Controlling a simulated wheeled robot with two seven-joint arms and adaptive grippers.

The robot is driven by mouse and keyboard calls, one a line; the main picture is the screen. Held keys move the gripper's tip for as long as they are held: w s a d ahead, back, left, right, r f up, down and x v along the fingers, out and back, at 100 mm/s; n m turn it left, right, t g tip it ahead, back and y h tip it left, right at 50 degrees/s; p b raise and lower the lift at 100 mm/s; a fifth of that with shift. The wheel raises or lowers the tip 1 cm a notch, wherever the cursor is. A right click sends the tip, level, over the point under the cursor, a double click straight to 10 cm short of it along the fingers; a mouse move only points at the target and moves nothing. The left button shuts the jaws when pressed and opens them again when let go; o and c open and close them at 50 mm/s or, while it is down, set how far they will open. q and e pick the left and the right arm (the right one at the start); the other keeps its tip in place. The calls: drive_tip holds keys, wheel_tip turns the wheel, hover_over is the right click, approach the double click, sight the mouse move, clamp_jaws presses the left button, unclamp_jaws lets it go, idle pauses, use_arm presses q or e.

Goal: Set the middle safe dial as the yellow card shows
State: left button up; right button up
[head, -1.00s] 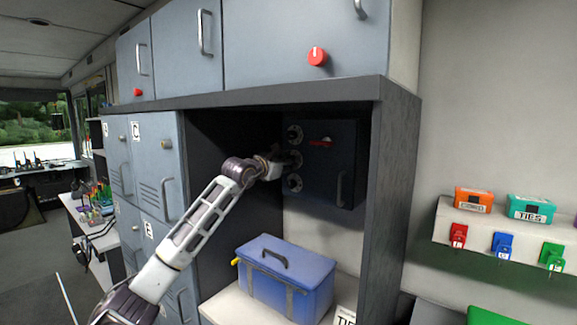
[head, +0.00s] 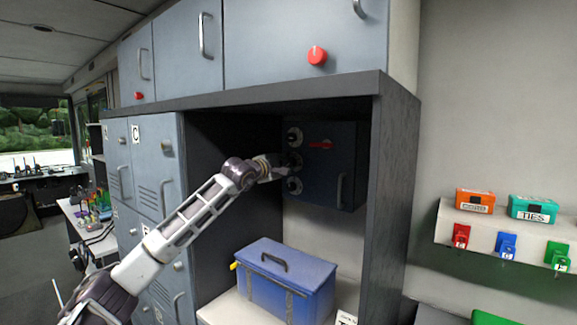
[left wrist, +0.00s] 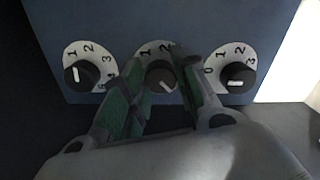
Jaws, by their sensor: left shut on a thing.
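The dark blue safe (head: 322,175) hangs in the open cabinet bay, with three dials in a column on its left side. In the left wrist view the dials stand in a row: one at left (left wrist: 78,73), the middle dial (left wrist: 160,77), and one at right (left wrist: 237,77). Each has a black knob, a white mark and a numbered white plate. My left gripper (head: 282,170) has its fingers on either side of the middle knob, shut on it. The middle knob's white mark points to the lower right in that view. The fingers hide part of its plate. I cannot make out the yellow card.
A blue toolbox (head: 290,280) stands on the shelf below the safe. The cabinet's right wall (head: 393,190) and top ledge (head: 250,95) frame the bay. Grey lockers (head: 150,190) stand at left. A wall shelf (head: 500,240) with small boxes is at right.

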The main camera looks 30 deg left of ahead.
use_arm(q)
drive_tip(key=m, duration=0.3)
drive_tip(key=shift+m, duration=0.4)
drive_tip(key=shift+f+m, duration=0.1)
drive_tip(key=shift+m, duration=0.3)
use_arm(e)
drive_tip(key=shift+w+a+r, duration=0.15)
drive_tip(key=shift+w+a, duration=0.05)
drive_tip(key=shift+w, duration=0.3)
